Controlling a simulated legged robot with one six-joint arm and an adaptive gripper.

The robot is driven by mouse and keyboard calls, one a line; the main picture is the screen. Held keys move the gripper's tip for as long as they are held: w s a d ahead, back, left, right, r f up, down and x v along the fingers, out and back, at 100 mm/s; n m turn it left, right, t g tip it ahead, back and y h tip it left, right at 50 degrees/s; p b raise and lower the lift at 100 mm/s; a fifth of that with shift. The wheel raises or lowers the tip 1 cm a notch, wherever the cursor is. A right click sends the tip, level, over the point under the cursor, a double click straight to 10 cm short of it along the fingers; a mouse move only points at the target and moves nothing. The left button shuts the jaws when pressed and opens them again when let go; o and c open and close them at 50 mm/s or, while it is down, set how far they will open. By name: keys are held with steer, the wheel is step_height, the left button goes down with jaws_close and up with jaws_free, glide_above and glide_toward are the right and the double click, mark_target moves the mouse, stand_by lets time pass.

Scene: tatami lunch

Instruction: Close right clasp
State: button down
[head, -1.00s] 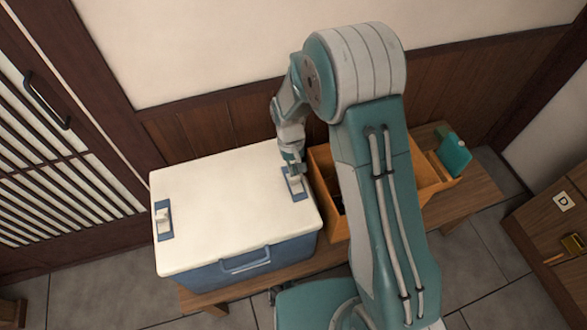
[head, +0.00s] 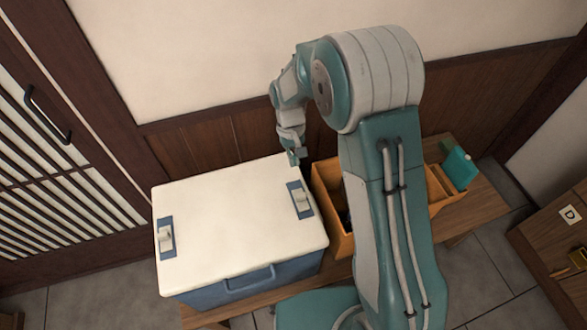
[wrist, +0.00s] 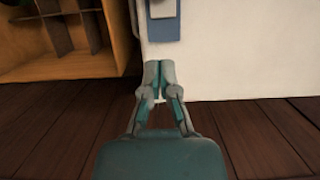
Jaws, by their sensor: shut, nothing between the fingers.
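The cooler (head: 240,225) has a white lid, a blue body and a handle at the front, and its lid is down. The right clasp (head: 302,199) is a white latch on a blue plate near the lid's right edge. It also shows at the top of the wrist view (wrist: 163,9). The left clasp (head: 166,237) sits near the lid's left edge. My gripper (head: 298,160) is shut and empty, beyond the right clasp near the lid's back right corner. In the wrist view its fingertips (wrist: 158,66) meet in front of the white lid edge, apart from the clasp.
An orange crate (head: 332,212) stands close to the cooler's right side, and its dividers show in the wrist view. A teal item (head: 460,168) is at the crate's far right. Dark wood wall panelling (head: 200,143) is behind. The lid's middle is clear.

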steer(key=v, duration=0.4)
steer(key=shift+a, duration=0.25)
steer(key=shift+d, duration=0.1)
steer(key=s+d+r+m+t+y, duration=0.15)
steer(key=s+d+r, duration=0.25)
steer(key=r, duration=0.4)
steer(key=s+d+r+t+h, duration=0.1)
steer(key=s+d+r+t, duration=0.2)
steer(key=r, duration=0.4)
steer(key=s+d+r+m+t, duration=0.1)
steer(key=s+d+r+t, duration=0.1)
steer(key=s, duration=0.5)
steer(key=s+d+r+t, duration=0.2)
steer(key=s+d+r, duration=0.2)
steer(key=s, duration=0.4)
steer(key=shift+s+d+m, duration=0.2)
steer(key=shift+s+m, duration=0.05)
steer(key=shift+m, duration=0.1)
